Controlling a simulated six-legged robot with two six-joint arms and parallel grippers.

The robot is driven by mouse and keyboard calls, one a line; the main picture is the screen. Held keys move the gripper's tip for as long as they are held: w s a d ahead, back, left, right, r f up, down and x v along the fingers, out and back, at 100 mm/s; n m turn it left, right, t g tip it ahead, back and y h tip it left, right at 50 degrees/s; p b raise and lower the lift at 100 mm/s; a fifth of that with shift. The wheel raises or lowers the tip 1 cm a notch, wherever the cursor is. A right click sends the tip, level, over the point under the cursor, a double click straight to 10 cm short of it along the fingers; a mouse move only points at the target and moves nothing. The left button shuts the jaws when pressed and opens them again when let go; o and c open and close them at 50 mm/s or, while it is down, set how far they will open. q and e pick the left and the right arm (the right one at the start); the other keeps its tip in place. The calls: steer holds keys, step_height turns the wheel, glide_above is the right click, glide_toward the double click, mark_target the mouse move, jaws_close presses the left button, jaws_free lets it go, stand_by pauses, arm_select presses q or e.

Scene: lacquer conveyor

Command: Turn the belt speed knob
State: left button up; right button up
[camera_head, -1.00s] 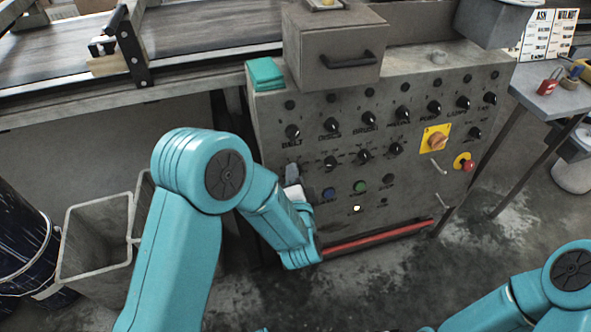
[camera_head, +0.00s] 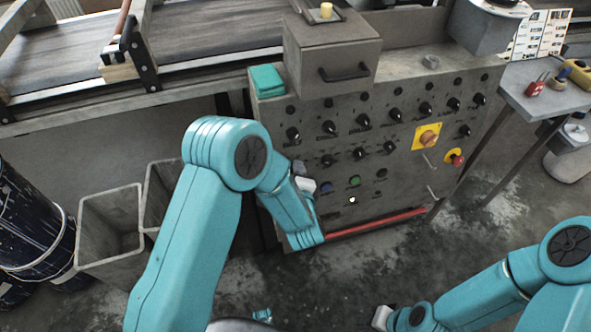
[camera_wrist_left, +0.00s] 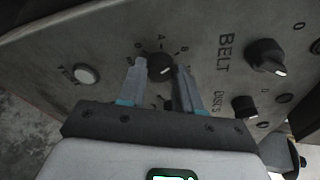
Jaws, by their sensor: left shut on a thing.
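The control panel (camera_head: 400,125) stands ahead with rows of black knobs. In the left wrist view, a small black knob (camera_wrist_left: 160,67) with a white pointer and a number scale sits between the fingertips of my left gripper (camera_wrist_left: 162,75), which is shut on it. The printed word BELT (camera_wrist_left: 224,54) is right of it, beside a larger black knob (camera_wrist_left: 265,57).
A red bar (camera_head: 375,222) runs along the panel's bottom. A yellow-backed rotary switch (camera_head: 427,137) and a red button (camera_head: 457,159) are at the right. Grey bins (camera_head: 110,222) stand left of my left arm. A side table (camera_head: 550,95) is at the right.

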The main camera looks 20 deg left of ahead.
stand_by(0.3)
arm_select(q)
steer(key=o, duration=1)
steer(key=shift+w, duration=0.1)
steer(key=shift+d+r, duration=0.1)
steer(key=p+v, duration=0.1)
steer(key=v, duration=1.5)
steer(key=shift+d+r+p, duration=0.1)
steer(key=shift+p, duration=0.3)
